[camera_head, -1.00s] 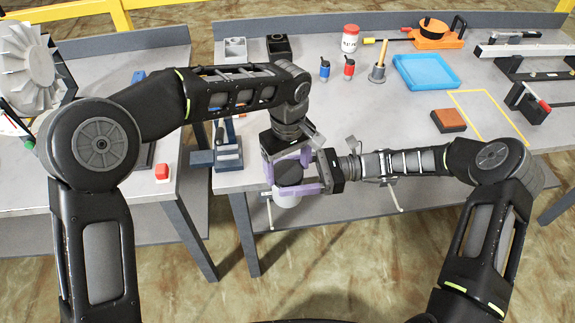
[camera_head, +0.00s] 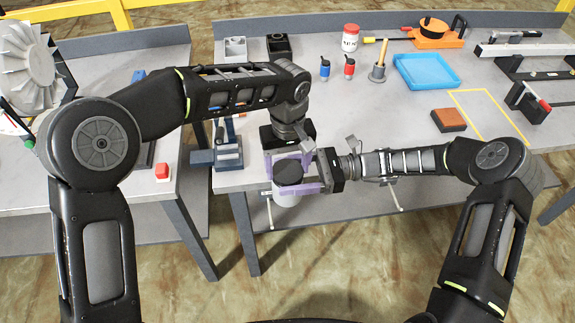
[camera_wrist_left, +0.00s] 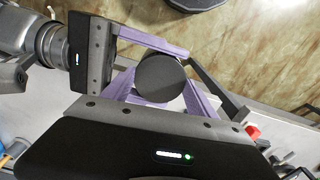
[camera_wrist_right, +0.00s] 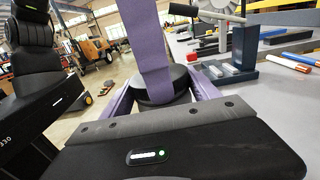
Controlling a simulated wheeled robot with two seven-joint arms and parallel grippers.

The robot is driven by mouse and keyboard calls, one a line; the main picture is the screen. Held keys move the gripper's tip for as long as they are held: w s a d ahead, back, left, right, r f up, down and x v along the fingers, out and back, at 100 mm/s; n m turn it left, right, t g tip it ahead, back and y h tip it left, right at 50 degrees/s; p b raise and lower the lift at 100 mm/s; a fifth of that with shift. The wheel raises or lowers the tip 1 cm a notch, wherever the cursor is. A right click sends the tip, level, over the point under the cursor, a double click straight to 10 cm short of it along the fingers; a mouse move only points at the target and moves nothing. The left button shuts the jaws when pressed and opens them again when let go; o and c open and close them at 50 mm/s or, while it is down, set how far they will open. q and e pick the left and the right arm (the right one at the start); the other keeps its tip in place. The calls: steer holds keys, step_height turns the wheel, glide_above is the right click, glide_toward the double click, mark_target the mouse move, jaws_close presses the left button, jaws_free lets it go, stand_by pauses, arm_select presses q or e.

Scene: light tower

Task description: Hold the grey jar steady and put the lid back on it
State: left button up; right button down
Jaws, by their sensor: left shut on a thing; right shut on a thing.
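The grey jar (camera_head: 286,198) is upright just off the front edge of the bench. My right gripper (camera_head: 292,187) reaches in from the right and is shut on it. The round dark lid (camera_head: 289,171) sits at the jar's mouth, and I cannot tell whether it is fully seated. My left gripper (camera_head: 287,163) comes down from behind, its purple fingers shut on the lid's sides. In the left wrist view the lid (camera_wrist_left: 160,77) shows between the purple fingers. In the right wrist view a left finger partly hides the lid (camera_wrist_right: 182,76).
A blue-grey fixture (camera_head: 229,153) stands on the bench just behind and left of the jar. A red button (camera_head: 162,173) is on the left bench.

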arm_select(q)
steer(key=m, duration=0.6)
steer(key=shift+d, duration=0.15)
steer(key=o, duration=1.6)
steer(key=shift+c, duration=0.2)
steer(key=shift+r, duration=0.15)
steer(key=shift+r, duration=2.1)
steer(key=shift+c, duration=0.3)
